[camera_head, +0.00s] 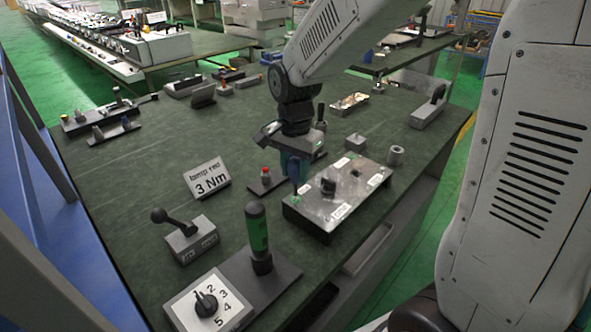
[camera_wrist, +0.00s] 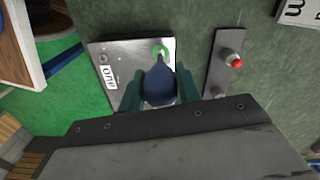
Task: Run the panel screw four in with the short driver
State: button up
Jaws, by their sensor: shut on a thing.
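The metal panel (camera_head: 318,212) is a flat box on the bench with labels along its edges and a dark knob on top. In the wrist view its plate (camera_wrist: 125,52) shows a label and a green ring (camera_wrist: 161,51) at one corner. My gripper (camera_head: 293,166) is over the panel's left corner, pointing down. Its teal fingers (camera_wrist: 160,92) are shut on a short driver with a dark blue handle (camera_wrist: 158,84). The driver's end is over the green-ringed corner.
A dark strip (camera_wrist: 219,76) with a red-tipped peg stands beside the panel. A green-handled driver (camera_head: 257,228) stands upright near a dial box (camera_head: 207,303). A "3 Nm" sign (camera_head: 208,180) and a lever block (camera_head: 191,240) stand left. Bench space between sign and lever block is clear.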

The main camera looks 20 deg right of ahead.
aim_at(296, 159)
jog(key=shift+r, duration=1.95)
jog(key=shift+d, duration=0.1)
